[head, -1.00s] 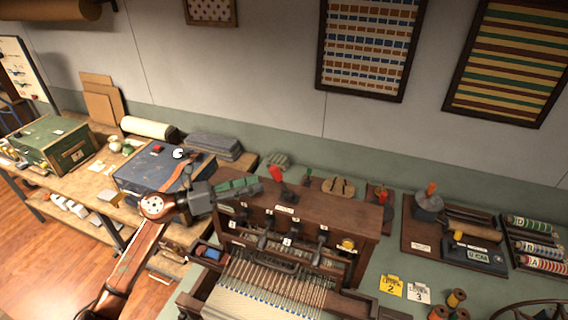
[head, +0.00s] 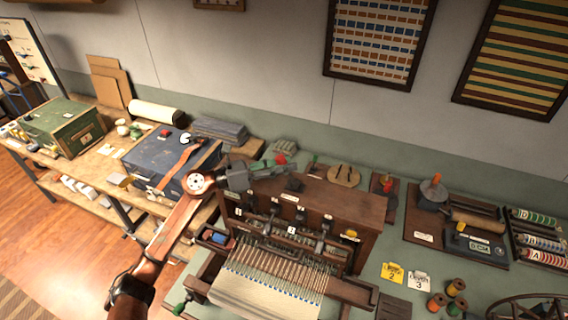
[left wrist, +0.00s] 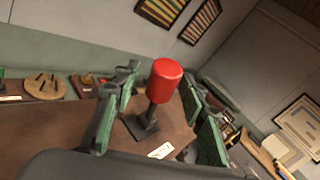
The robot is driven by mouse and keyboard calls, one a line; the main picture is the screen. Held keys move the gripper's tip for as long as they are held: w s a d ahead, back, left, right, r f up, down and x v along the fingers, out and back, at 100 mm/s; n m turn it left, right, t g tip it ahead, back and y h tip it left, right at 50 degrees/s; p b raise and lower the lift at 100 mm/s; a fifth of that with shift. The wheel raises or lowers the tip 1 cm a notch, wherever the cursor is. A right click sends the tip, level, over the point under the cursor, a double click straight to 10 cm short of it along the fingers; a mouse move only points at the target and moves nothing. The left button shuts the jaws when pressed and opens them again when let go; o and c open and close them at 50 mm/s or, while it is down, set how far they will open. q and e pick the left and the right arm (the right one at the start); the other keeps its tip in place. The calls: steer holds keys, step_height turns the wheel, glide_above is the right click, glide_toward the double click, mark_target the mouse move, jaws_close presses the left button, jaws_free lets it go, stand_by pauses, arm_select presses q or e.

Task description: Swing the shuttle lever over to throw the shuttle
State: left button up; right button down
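The shuttle lever has a red knob (head: 281,159) on a dark stem and base, on top of the wooden loom box (head: 340,199). In the head view it leans slightly left. My left gripper (head: 268,166), with green finger pads, reaches in from the left at the knob. In the left wrist view the red-knobbed lever (left wrist: 165,82) stands between the parted fingers of my left gripper (left wrist: 163,98). I see gaps on both sides of it, and the fingers are not closed on it. The head view partly hides the stem behind the gripper. My right gripper is not in view.
Smaller levers with numbered tags (head: 291,230) line the loom's front above the threads. A round wooden disc (head: 344,175) and another red-topped control (head: 387,186) stand behind and right. Thread spools (head: 455,288) stand front right.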

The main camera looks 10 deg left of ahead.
arm_select(q)
jaws_close()
stand_by(0.3)
stand_by(0.3)
